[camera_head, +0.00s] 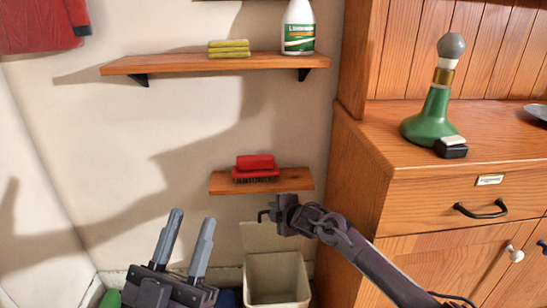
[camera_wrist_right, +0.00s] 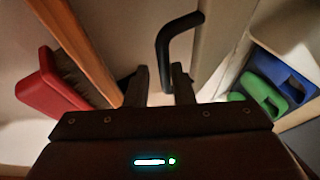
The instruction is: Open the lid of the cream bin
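The cream bin (camera_head: 277,279) stands on the floor against the wall, left of the wooden cabinet, with its top open. Its pale lid (camera_head: 265,237) stands raised at the back of the bin. In the right wrist view, a black hooked handle (camera_wrist_right: 183,38) shows against a pale panel that looks like the lid. My right gripper (camera_head: 272,212) is above the lid, below the small shelf. Its fingertips (camera_wrist_right: 160,72) are apart, with the handle's end just beyond them; contact is unclear. My left gripper (camera_head: 192,217) is open and empty, left of the bin.
A small shelf (camera_head: 222,185) with a red brush (camera_head: 256,168) is just above my right gripper. A cabinet (camera_head: 375,225) stands close on the right. Green (camera_head: 110,299) and blue (camera_head: 228,299) objects flank the bin's left side. A longer shelf (camera_head: 170,64) is higher up.

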